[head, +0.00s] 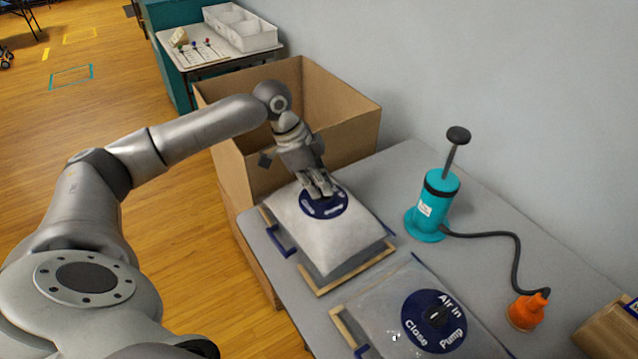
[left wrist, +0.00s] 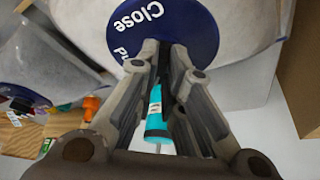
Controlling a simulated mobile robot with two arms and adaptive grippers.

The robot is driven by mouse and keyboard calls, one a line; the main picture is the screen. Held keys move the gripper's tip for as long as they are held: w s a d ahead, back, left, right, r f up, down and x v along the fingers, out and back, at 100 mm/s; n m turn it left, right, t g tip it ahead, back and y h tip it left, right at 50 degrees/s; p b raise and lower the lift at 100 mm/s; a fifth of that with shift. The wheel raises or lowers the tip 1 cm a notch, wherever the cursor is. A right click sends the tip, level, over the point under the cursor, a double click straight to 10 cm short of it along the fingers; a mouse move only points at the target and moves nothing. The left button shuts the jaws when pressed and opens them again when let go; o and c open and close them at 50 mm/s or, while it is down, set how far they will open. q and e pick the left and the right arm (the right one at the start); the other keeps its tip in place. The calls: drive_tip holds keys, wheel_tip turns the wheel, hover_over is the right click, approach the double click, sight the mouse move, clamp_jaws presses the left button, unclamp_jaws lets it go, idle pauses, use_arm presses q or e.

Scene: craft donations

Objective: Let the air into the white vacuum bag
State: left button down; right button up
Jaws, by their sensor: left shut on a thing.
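A puffy white vacuum bag (head: 335,237) lies in a wooden frame on the grey table, close to the cardboard box. A round blue dial (head: 338,206) with white lettering sits on its top. My left gripper (head: 318,188) reaches down onto this dial and is shut on its middle. My right gripper is out of view.
A second, greyer bag (head: 383,312) with an "Air in / Close / Pump" dial (head: 434,321) lies nearer. A teal hand pump (head: 438,200) with a black hose and orange nozzle (head: 526,310) stands to the right. An open cardboard box (head: 345,115) is behind the white bag.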

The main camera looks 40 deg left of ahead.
use_arm(q)
drive_tip(key=c, duration=1.5)
unclamp_jaws()
drive_tip(key=v, duration=1.2)
drive_tip(key=shift+s, duration=0.1)
